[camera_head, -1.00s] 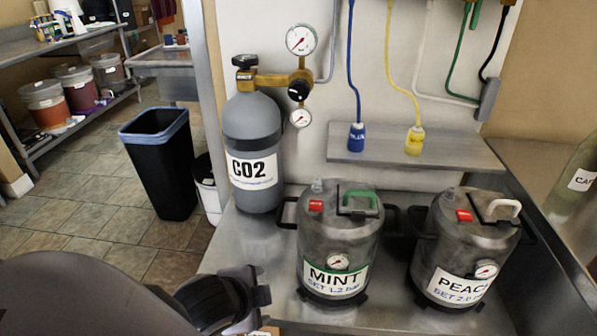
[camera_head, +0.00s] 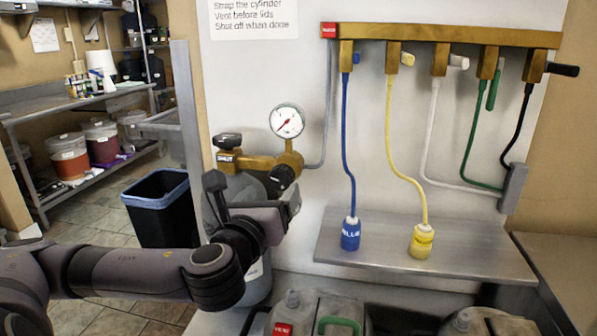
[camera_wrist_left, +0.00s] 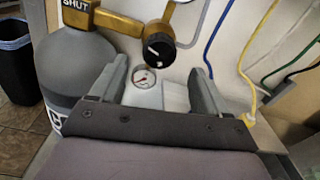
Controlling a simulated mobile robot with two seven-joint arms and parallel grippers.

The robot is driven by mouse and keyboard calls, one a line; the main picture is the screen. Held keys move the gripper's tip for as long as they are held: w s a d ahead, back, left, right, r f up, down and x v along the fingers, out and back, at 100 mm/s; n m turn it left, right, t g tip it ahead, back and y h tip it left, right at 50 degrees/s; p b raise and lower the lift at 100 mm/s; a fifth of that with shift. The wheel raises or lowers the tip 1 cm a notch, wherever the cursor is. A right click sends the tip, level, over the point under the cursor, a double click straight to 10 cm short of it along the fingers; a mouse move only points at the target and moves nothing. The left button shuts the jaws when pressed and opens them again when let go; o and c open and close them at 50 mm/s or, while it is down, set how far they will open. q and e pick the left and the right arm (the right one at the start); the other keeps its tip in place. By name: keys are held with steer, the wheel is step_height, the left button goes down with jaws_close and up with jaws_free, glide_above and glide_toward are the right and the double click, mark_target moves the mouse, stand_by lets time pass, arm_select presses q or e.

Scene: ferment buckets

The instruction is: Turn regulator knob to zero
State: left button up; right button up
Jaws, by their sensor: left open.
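The black regulator knob (camera_head: 283,177) sits on the brass regulator below the large round gauge (camera_head: 287,121). In the left wrist view the knob (camera_wrist_left: 158,47) faces me with a pale mark on it, too small to read. The grey CO2 cylinder (camera_wrist_left: 75,75) stands to its left; my arm hides most of it in the head view. My left gripper (camera_head: 250,195) is open in front of the regulator. In the left wrist view its fingers (camera_wrist_left: 158,72) straddle the space below the knob, with the knob slightly beyond the tips. My right gripper is out of view.
A small lower gauge (camera_wrist_left: 145,77) shows between the fingers. Blue (camera_head: 346,150) and yellow (camera_head: 392,150) hoses hang right of the regulator, above a metal shelf (camera_head: 385,258). Metal keg tops stand below at the front. A black bin (camera_head: 160,215) stands on the floor at left.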

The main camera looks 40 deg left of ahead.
mark_target(280, 180)
arm_select(q)
steer(key=shift+w+a+r, duration=0.15)
steer(key=shift+w+a, duration=0.1)
steer(key=shift+w, duration=0.2)
steer(key=shift+p+x, duration=0.35)
steer(key=shift+x, duration=2.65)
steer(key=c, duration=1)
